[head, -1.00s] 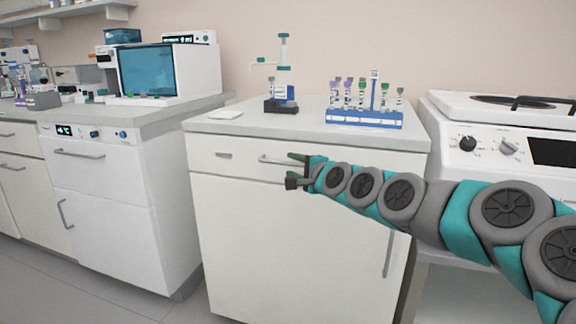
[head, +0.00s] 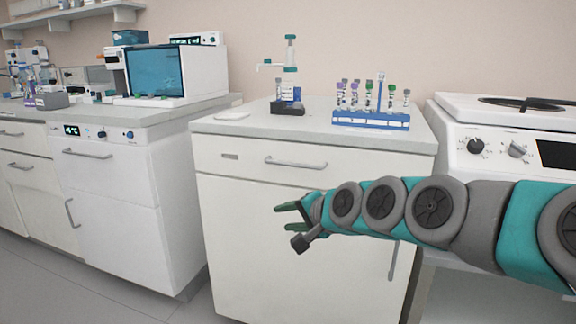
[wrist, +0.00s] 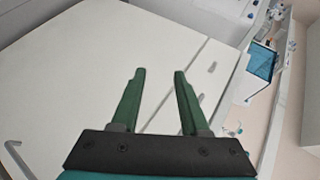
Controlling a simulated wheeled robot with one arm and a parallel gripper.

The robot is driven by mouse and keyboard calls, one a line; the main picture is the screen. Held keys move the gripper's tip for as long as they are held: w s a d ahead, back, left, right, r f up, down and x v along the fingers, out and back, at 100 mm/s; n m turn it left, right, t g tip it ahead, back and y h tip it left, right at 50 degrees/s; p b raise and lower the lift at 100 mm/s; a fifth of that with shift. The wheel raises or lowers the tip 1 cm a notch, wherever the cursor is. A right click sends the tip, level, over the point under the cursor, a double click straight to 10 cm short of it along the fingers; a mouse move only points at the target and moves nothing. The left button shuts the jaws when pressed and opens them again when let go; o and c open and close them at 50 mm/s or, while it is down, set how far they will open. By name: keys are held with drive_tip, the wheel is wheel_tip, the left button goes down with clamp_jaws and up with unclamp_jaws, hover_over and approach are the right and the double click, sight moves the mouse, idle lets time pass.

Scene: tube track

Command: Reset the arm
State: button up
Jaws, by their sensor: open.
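My gripper (head: 288,225) is open and empty in the head view, in front of the white cabinet (head: 270,260) and below its drawer handle. My arm reaches in from the right edge, nearly level. In the wrist view the two green fingers of my gripper (wrist: 155,75) stand apart with nothing between them. The cabinet front (wrist: 90,60) fills much of the wrist view behind them.
On the counter stand a blue rack (head: 370,121) with several capped tubes, a small dark holder (head: 288,107) with a tube, and a white pad (head: 230,116). A white appliance (head: 500,150) stands right. A blue-windowed machine (head: 155,72) stands left.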

drive_tip(key=s+d+f+n+g+h, duration=0.2)
drive_tip(key=s+d+f+g, duration=0.2)
drive_tip(key=s, duration=0.8)
drive_tip(key=s+d+f+n+g+h, duration=0.2)
drive_tip(key=s+d+f, duration=0.3)
drive_tip(key=s, duration=0.8)
drive_tip(key=s+d+f+n+g+h, duration=0.3)
drive_tip(key=s+f, duration=0.5)
drive_tip(key=s, duration=0.4)
drive_tip(key=d+n+g, duration=0.1)
drive_tip(key=d+g, duration=0.1)
drive_tip(key=shift+s+g, duration=0.3)
drive_tip(key=shift+s, duration=0.05)
drive_tip(key=shift+f, duration=0.1)
